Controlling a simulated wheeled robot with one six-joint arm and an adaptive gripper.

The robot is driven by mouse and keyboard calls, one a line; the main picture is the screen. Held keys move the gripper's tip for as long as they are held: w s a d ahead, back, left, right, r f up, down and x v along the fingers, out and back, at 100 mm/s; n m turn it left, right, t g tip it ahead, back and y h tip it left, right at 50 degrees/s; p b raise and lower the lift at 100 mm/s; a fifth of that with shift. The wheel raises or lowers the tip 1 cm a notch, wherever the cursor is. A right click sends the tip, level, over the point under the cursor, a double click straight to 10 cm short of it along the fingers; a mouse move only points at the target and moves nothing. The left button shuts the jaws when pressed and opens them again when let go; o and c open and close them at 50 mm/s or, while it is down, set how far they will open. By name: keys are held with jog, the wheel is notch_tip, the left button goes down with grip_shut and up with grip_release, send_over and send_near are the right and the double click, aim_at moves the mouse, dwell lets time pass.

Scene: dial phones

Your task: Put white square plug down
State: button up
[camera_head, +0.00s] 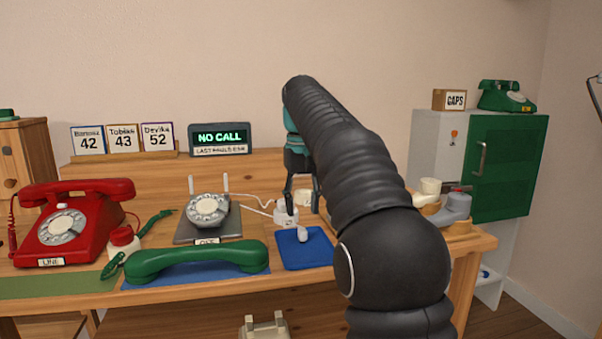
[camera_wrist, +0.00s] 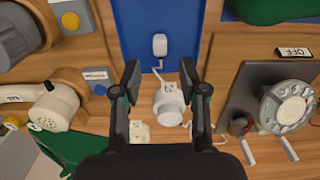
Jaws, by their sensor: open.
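My gripper (camera_wrist: 160,78) is open, its two fingers apart; in the head view my gripper (camera_head: 302,207) points down over the desk behind the blue mat. A small white block-shaped plug (camera_wrist: 160,45) with a cord lies on the blue mat (camera_wrist: 190,20), just beyond the fingertips. In the head view this plug (camera_head: 302,235) is on the blue mat (camera_head: 290,258). A white rounded piece (camera_wrist: 168,105) stands between the fingers, with visible gaps to them. A cream squarish piece (camera_wrist: 140,132) is close to the left finger. I cannot tell for certain which is the task's square plug.
A grey dial phone (camera_head: 208,211) with white prongs stands left of my gripper. A green handset (camera_head: 197,261) and red phone (camera_head: 72,222) are further left. Grey and cream pieces (camera_head: 455,207) crowd the right. White cords cross the desk.

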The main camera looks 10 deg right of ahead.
aim_at(303, 230)
notch_tip(303, 230, up, 6)
jog(key=p, duration=0.2)
jog(key=shift+r, duration=0.2)
jog(key=shift+s, duration=0.1)
jog(key=s+f+t, duration=0.2)
jog(key=s+f, duration=0.9)
jog(key=s, duration=0.4)
jog(key=s+f+t, duration=0.3)
jog(key=s+f, duration=0.8)
jog(key=s, duration=0.4)
jog(key=shift+s+a+t, duration=0.15)
jog(key=shift+s+t, duration=0.15)
jog(key=shift+s, duration=0.05)
